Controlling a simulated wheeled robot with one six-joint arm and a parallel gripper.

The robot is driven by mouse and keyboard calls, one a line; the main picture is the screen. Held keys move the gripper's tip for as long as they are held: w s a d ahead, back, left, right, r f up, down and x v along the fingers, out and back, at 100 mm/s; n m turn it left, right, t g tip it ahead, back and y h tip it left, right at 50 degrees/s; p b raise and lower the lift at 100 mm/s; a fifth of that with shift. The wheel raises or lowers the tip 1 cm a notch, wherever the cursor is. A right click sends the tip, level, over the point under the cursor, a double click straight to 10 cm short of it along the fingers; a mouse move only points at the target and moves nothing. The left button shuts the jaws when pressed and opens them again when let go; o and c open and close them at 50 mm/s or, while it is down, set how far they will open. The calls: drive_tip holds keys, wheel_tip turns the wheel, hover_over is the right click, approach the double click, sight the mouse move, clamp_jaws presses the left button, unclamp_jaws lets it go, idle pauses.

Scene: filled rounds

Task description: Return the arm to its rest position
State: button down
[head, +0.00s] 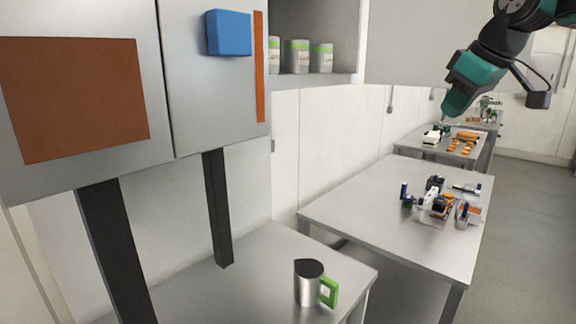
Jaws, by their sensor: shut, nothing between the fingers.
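My arm enters at the top right of the head view and slants down to the left, teal and black. My gripper (452,104) is at its lower end, shut and empty, held in the air clear of any surface. The fingertips are small and hard to make out. A dark block on a cable hangs from my arm at its right.
A grey wall cabinet (199,110) with a blue block on its door is at the left, its right bay open with several canisters. A steel mug (307,284) with a green handle stands on the near table (245,285). A farther table (350,208) holds small devices. Grey floor is clear at the right.

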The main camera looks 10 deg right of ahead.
drive_tip(key=s+a+f+g+y+b, duration=0.1)
drive_tip(key=s+a+f+b, duration=0.15)
drive_tip(key=a+f, duration=0.35)
drive_tip(key=s+a+f+n+g+y+b, duration=0.1)
drive_tip(key=s+a+f, duration=0.3)
drive_tip(key=a+f, duration=0.25)
drive_tip(key=s+a+f+g+y+b, duration=0.1)
drive_tip(key=s+a+f+b, duration=0.1)
drive_tip(key=s+a+f, duration=0.4)
drive_tip(key=s+a+f+g+b, duration=0.1)
drive_tip(key=s+a+f, duration=0.2)
drive_tip(key=s+f, duration=0.2)
drive_tip(key=s+a+f+n+g+b, duration=0.1)
drive_tip(key=s+a+f+b, duration=0.1)
drive_tip(key=s+a+f, duration=0.2)
drive_tip(key=shift+s+f+g, duration=0.3)
drive_tip(key=shift+s+f, duration=0.5)
drive_tip(key=shift+s, duration=0.4)
drive_tip(key=shift+d, duration=0.15)
